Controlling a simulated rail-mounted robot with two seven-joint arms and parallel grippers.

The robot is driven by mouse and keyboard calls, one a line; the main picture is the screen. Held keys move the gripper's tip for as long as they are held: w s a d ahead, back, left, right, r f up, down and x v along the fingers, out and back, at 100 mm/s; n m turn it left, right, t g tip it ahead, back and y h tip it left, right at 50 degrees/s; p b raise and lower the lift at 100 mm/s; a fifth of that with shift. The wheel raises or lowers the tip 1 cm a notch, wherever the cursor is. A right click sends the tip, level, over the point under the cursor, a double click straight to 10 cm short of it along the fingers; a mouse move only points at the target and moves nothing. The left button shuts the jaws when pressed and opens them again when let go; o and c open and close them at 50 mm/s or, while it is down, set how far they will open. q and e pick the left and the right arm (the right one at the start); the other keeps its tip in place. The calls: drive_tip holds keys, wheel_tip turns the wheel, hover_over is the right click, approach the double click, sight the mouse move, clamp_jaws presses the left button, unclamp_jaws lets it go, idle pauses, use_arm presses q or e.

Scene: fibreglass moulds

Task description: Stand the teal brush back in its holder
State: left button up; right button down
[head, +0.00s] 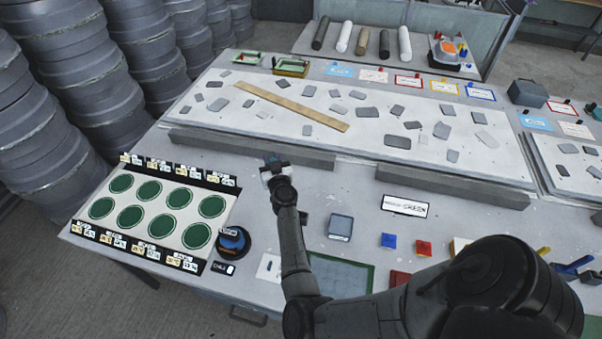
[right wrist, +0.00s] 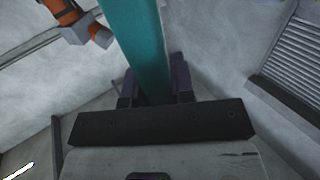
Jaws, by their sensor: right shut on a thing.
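My right gripper (head: 272,160) is above the table, in front of the long grey bar, and small in the head view. In the right wrist view its dark fingers (right wrist: 156,88) are shut on the teal brush (right wrist: 148,45), which shows as a flat teal strip running up out of the picture. The brush's ends are not visible there, and I cannot make the brush out clearly in the head view. I cannot pick out its holder for certain. My left gripper is not in view.
A panel with green discs (head: 157,212) and a round black-and-blue object (head: 233,242) lie left of my right arm. Long grey bars (head: 250,148) edge the board behind.

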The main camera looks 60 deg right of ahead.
drive_tip(key=s+d+f+m+g+h, duration=0.5)
drive_tip(key=s+f+m+g, duration=0.1)
drive_tip(key=s+g, duration=0.2)
drive_tip(key=shift+f, duration=0.35)
drive_tip(key=shift+a, duration=0.1)
wheel_tip(320, 180, down, 12)
drive_tip(key=b, duration=0.7)
idle(0.8)
drive_tip(key=shift+a, duration=0.1)
